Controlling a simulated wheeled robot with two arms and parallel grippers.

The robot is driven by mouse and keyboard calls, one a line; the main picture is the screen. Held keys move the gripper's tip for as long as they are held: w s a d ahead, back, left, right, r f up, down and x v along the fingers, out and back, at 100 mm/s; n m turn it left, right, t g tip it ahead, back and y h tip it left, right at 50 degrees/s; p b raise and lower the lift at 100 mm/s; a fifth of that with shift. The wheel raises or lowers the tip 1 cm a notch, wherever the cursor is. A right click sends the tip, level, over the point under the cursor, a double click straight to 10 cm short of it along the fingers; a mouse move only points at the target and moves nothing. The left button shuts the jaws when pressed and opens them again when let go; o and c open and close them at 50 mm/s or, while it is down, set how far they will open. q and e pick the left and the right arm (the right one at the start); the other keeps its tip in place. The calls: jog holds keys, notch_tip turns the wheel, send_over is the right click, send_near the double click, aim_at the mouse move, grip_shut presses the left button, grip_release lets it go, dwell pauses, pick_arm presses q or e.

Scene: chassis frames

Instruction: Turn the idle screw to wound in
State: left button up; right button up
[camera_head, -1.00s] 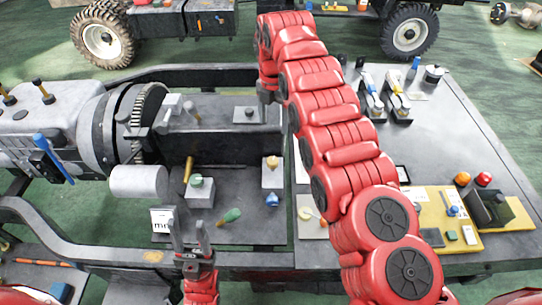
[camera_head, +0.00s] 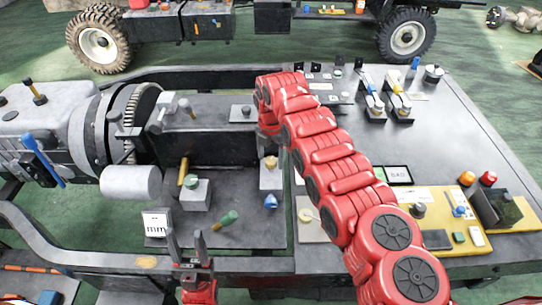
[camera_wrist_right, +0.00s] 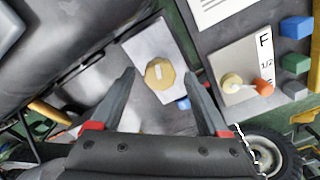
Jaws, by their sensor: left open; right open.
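A brass faceted screw head with a pale slot, apparently the idle screw (camera_wrist_right: 159,73), sits on a grey block. In the head view the brass head (camera_head: 271,162) tops a small block right of the dark chassis trough. My right gripper (camera_wrist_right: 162,76) is open, with one finger either side of the screw in the right wrist view; contact does not show. In the head view its fingers are largely hidden by the red arm. My left gripper (camera_head: 186,238) is open and empty, low in the head view, pointing up beside a white "mm" card (camera_head: 157,224).
A green-capped block (camera_head: 196,194), a green-handled tool (camera_head: 228,217) and a blue knob (camera_head: 271,201) stand nearby. A dial plate marked F (camera_wrist_right: 245,78) lies right of the screw in the wrist view.

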grip_shut()
dwell(0.4)
jog(key=shift+f, duration=0.1)
